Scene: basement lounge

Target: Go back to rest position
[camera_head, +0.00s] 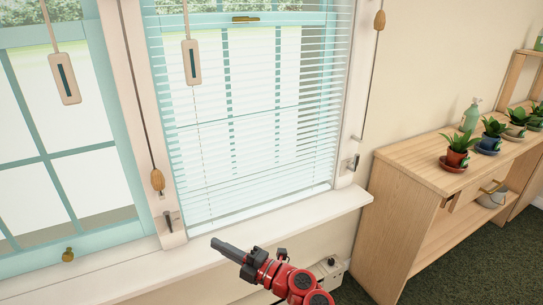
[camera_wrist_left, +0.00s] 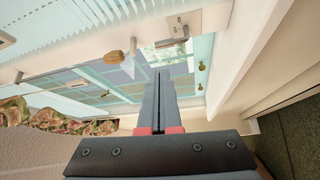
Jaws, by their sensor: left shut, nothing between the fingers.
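My left gripper (camera_head: 232,252) is shut and empty in the head view, with its red and black arm coming in from the bottom. It is in front of the white window sill (camera_head: 352,200), below the blinds. In the left wrist view its two dark fingers (camera_wrist_left: 162,88) lie together with nothing between them. My right gripper is in neither view.
A window with lowered white blinds (camera_head: 255,130) fills the middle, and a teal-framed window (camera_head: 50,160) is at the left. Cord pulls (camera_head: 157,180) hang beside them. A wooden cabinet (camera_head: 405,195) with several potted plants (camera_head: 457,152) stands at the right. Green carpet (camera_head: 480,262) is clear.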

